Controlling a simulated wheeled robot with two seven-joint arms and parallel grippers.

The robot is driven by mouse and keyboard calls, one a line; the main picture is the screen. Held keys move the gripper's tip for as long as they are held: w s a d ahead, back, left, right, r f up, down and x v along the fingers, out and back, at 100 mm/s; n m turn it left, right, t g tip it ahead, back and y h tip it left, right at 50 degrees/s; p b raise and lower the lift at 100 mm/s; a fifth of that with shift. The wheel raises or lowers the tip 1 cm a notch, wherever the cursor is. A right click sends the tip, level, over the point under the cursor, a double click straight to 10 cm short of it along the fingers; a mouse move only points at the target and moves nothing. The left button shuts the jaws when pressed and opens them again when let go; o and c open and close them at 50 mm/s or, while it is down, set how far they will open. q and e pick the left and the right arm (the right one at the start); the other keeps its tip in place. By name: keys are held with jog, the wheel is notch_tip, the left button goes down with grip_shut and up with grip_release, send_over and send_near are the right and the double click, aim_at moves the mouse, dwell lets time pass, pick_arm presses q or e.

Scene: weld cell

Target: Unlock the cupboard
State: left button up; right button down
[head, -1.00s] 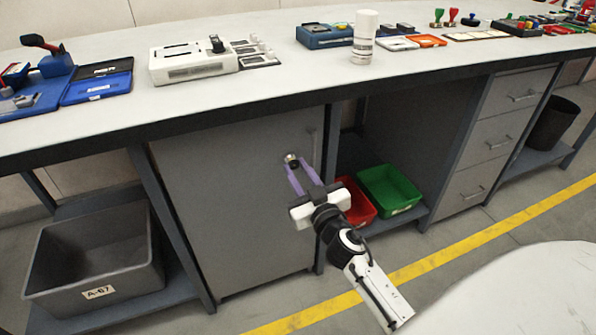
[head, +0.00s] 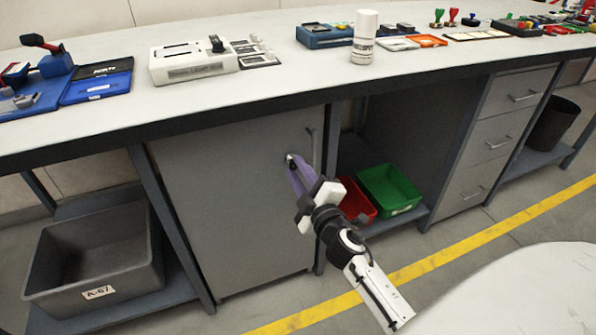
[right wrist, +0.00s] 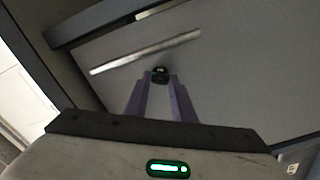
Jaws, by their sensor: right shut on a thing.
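The grey cupboard (head: 235,220) stands under the bench with its door shut. Its bar handle (head: 311,148) is near the door's upper right edge and also shows in the right wrist view (right wrist: 145,53). A small dark key head (right wrist: 160,73) sits at the door's lock, beside the handle. My right gripper (head: 293,166) is at the lock, its purple fingers shut on the key head, and it is rolled over to one side. In the right wrist view the fingertips (right wrist: 159,80) close on the key. The lock face is mostly hidden. My left gripper is not in view.
The bench top (head: 300,85) overhangs the cupboard. Red (head: 356,202) and green (head: 389,188) bins sit on a low shelf to the right, near drawers (head: 497,140). A grey crate (head: 95,255) stands at left. Floor before the door is clear.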

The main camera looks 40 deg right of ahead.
jog(key=n, duration=0.5)
jog(key=shift+n, duration=0.3)
dwell(0.4)
jog(key=c, duration=1.5)
grip_release()
jog(key=shift+s, duration=0.1)
